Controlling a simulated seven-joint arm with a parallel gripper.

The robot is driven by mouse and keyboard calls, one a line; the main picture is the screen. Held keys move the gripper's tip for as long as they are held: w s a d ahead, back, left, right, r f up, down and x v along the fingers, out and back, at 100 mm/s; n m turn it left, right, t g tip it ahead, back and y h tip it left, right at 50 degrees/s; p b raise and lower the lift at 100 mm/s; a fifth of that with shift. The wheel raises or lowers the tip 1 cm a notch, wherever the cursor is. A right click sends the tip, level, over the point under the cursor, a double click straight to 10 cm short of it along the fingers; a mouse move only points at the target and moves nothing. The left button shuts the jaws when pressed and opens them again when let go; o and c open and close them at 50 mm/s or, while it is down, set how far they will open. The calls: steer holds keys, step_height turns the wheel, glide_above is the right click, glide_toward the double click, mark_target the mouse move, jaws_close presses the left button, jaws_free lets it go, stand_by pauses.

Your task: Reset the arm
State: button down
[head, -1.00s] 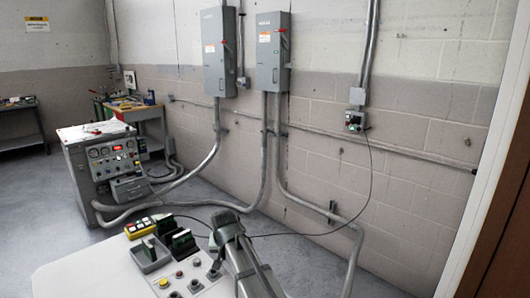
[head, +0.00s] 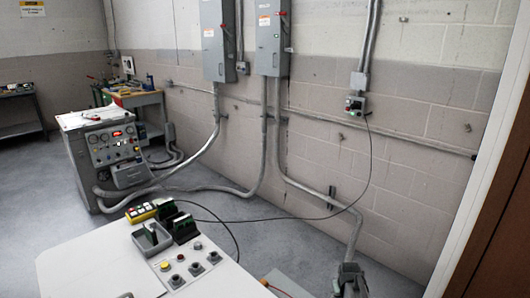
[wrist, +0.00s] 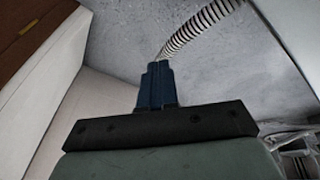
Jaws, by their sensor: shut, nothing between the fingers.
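My gripper (wrist: 158,66) shows in the wrist view as two dark blue fingers pressed together on a wide black mount. Nothing is between the fingers. They point over bare grey floor, with no object touching them. The rest of the arm is out of that frame, and the fingertips cannot be made out there.
The table holds a control panel with buttons (head: 188,265), a grey bin (head: 151,238) and a yellow button box (head: 141,213). A grey test cabinet (head: 85,165) stands beyond. Conduits run along the wall at right. A ribbed hose (wrist: 198,28) passes beyond the fingers.

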steer(key=s+d+f+g, duration=0.2)
steer(key=s+d+f, duration=0.4)
steer(key=s+f, duration=0.45)
steer(key=s+a+f+g, duration=0.2)
steer(key=s+a, duration=0.4)
steer(key=s, duration=0.5)
steer(key=s+a+f+g+y, duration=0.1)
steer(key=s+a+f+g, duration=0.2)
steer(key=s+a, duration=0.4)
steer(key=s+a+f+g, duration=0.2)
steer(key=s+a, duration=0.4)
steer(key=s, duration=1)
steer(key=shift+s+a+f+g+y, duration=0.15)
steer(key=shift+a+f+g+y, duration=0.2)
steer(key=shift+f, duration=0.45)
steer(key=shift+d, duration=0.1)
